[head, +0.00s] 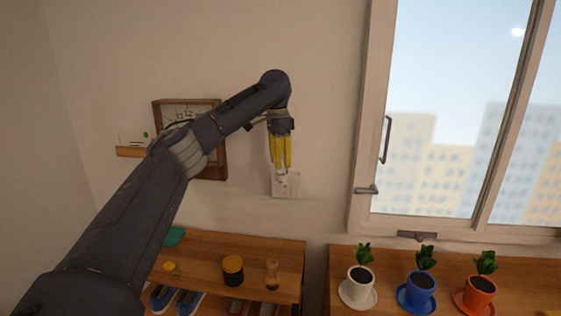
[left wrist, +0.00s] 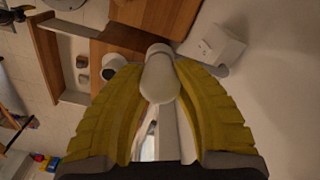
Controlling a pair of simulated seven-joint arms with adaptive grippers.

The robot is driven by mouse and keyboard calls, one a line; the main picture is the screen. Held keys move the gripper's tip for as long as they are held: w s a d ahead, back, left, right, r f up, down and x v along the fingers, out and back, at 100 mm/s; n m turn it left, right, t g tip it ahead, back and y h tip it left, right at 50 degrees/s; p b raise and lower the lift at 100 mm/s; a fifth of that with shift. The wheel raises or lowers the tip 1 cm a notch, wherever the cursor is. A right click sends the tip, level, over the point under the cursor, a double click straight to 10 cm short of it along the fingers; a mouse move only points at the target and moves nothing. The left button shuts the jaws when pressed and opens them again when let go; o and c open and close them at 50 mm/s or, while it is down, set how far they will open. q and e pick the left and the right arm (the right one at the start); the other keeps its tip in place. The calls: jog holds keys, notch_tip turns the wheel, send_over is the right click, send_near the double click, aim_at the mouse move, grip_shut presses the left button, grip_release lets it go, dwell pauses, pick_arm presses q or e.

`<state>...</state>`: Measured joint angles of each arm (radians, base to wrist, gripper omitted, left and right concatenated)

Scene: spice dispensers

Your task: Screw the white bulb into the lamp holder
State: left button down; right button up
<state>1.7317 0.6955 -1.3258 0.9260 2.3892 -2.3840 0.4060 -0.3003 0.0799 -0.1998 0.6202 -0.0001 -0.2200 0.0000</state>
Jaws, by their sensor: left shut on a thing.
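My left gripper (head: 281,168) has yellow fingers and points down in front of the wall. It is shut on the white bulb (left wrist: 160,82), which sits between the fingertips in the left wrist view. In the head view only a small white bit of it shows below the fingers. A white wall fitting (head: 291,186) is just behind and below the fingertips. It also shows as a white box (left wrist: 216,46) beside the bulb in the left wrist view. I cannot make out the lamp holder for certain. My right gripper is not in view.
A wooden shelf (head: 220,245) below holds a dark jar (head: 233,270) and a wooden shaker (head: 272,274). Potted plants in white (head: 360,284), blue (head: 419,292) and orange (head: 477,296) stand at right below the window. A framed clock (head: 218,166) hangs behind my arm.

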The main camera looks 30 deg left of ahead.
pick_arm(q)
jog(key=shift+m, duration=1.1)
jog(key=shift+m, duration=0.9)
jog(key=m, duration=0.4)
jog(key=shift+m+g, duration=0.3)
jog(key=shift+m, duration=1.4)
jog(key=shift+f, duration=0.1)
jog(key=shift+m, duration=0.6)
jog(key=m, duration=0.8)
jog(key=shift+w, duration=0.1)
